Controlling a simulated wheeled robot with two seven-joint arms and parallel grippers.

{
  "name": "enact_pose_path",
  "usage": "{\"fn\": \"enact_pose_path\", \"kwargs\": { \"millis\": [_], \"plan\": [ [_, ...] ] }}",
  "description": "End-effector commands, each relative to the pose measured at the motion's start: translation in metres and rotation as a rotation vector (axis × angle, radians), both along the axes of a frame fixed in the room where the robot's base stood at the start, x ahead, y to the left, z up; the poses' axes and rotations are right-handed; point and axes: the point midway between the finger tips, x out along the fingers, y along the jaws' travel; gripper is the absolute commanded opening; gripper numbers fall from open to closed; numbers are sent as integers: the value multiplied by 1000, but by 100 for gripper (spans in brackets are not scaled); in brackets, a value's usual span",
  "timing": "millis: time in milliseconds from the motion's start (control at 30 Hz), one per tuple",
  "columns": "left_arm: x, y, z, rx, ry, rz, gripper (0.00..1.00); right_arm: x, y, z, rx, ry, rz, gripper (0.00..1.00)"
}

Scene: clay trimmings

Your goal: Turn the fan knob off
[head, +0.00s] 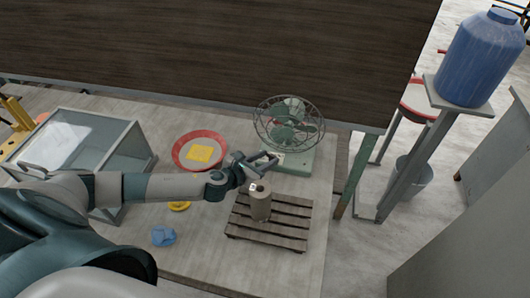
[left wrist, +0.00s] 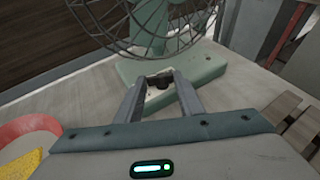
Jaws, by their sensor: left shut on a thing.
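The green fan (head: 290,127) with a round wire cage stands on its flat green base (head: 295,163) at the back right of the table. In the left wrist view its base (left wrist: 205,68) and cage (left wrist: 150,25) fill the upper part. A small dark knob (left wrist: 158,81) sits on a pale plate at the front of the base. My left gripper (head: 266,162) reaches to the front of the base. In the left wrist view its fingers (left wrist: 160,88) stand on either side of the knob, shut on it. My right gripper is not in view.
A red-rimmed dish (head: 178,152) with a yellow piece lies left of the gripper. A glass case (head: 140,140) stands at left. A blue crumpled piece (head: 163,235) lies in front.

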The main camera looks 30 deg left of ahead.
Motion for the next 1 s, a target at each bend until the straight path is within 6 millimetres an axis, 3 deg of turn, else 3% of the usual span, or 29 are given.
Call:
{"fn": "enact_pose_path", "kwargs": {
  "millis": [100, 567, 600, 667, 1000],
  "plan": [
    [-1, -2, 1, -2, 1, 37, 12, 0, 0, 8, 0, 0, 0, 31],
    [0, -2, 0, 0, -1, 57, 12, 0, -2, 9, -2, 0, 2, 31],
    [0, -2, 0, 0, -1, 57, 42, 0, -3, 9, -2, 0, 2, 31],
    [0, -2, 0, 0, -1, 57, 53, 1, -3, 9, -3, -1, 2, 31],
    [-1, -1, 0, 0, -1, 57, 53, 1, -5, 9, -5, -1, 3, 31]
  ]
}}
